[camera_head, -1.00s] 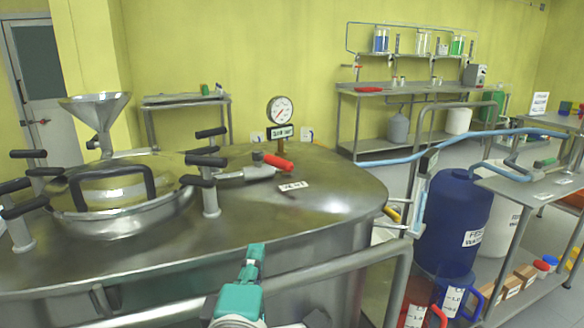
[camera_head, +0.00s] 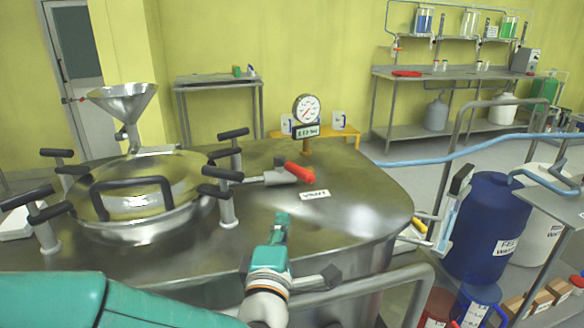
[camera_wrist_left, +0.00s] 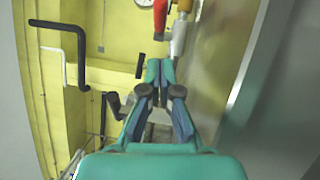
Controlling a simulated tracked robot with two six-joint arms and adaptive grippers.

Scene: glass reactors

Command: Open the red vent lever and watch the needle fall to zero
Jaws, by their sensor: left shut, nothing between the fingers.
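The red vent lever (camera_head: 299,173) sits on a metal valve fitting on top of the steel reactor vessel (camera_head: 345,215). A small white label (camera_head: 315,195) lies just in front of it. The round white pressure gauge (camera_head: 307,109) stands on a post behind the lever; its needle is too small to read surely. My left gripper (camera_head: 281,222) is shut and empty, above the front part of the lid and short of the lever, not touching it. In the left wrist view the shut fingertips (camera_wrist_left: 160,72) point toward the red lever (camera_wrist_left: 160,17). My right gripper is not in view.
A round hatch (camera_head: 135,205) with black-handled clamps and a steel funnel (camera_head: 123,105) takes up the lid's left side. A metal rail (camera_head: 375,290) runs along the front right. A blue drum (camera_head: 485,225) and a blue hose (camera_head: 450,153) are at right.

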